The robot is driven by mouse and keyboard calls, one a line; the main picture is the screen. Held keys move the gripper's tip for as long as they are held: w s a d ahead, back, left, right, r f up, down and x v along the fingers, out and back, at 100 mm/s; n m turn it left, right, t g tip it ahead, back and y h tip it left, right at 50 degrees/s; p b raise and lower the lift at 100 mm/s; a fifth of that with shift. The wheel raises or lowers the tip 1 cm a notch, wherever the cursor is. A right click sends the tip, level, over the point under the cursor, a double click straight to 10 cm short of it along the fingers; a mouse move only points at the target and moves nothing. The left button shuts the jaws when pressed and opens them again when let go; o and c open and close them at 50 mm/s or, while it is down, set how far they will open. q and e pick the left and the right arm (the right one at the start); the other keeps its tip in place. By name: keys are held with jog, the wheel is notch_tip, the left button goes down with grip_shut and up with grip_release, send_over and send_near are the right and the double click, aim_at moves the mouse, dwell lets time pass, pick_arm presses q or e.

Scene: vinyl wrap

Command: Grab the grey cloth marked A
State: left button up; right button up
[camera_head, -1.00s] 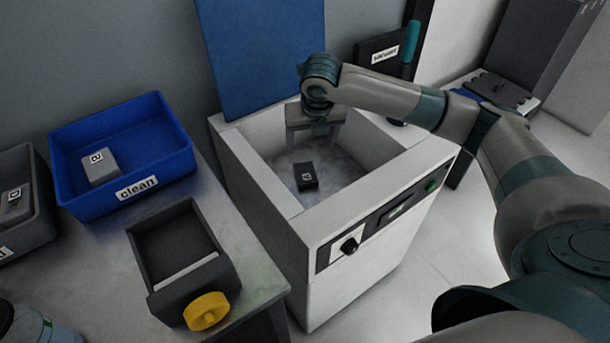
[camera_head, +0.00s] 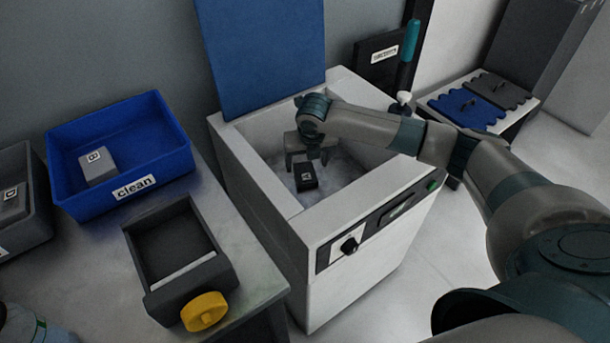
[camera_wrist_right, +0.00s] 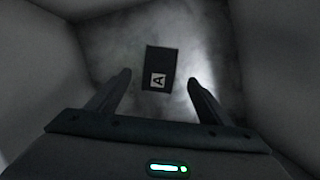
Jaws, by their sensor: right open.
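The cloth marked A (camera_head: 306,177) is a small dark block with a white label. It lies on the floor of the white open-topped machine (camera_head: 262,188). The right wrist view also shows the cloth (camera_wrist_right: 160,70), with its A label turned on its side, ahead of and between the fingertips. My right gripper (camera_head: 305,158) points down inside the machine, just behind and above the cloth. In the right wrist view the fingers of my right gripper (camera_wrist_right: 160,84) are apart with nothing between them. My left gripper is not in view.
The machine's walls surround my right gripper. Its blue lid (camera_head: 262,55) stands up behind. At left are a blue "clean" bin (camera_head: 150,185) with a grey block marked B (camera_head: 97,166), a grey bin (camera_head: 38,222) and a dark box (camera_head: 150,250) with a yellow knob (camera_head: 205,311).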

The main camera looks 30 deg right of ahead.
aim_at(305, 172)
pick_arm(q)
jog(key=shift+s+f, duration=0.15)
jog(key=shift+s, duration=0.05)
pick_arm(e)
jog(key=shift+w+f, duration=0.15)
jog(key=shift+f, duration=0.45)
jog(key=x, duration=0.3)
jog(key=shift+w, duration=0.1)
jog(key=shift+w+d+f, duration=0.1)
jog(key=shift+w+f, duration=0.05)
jog(key=shift+f, duration=0.25)
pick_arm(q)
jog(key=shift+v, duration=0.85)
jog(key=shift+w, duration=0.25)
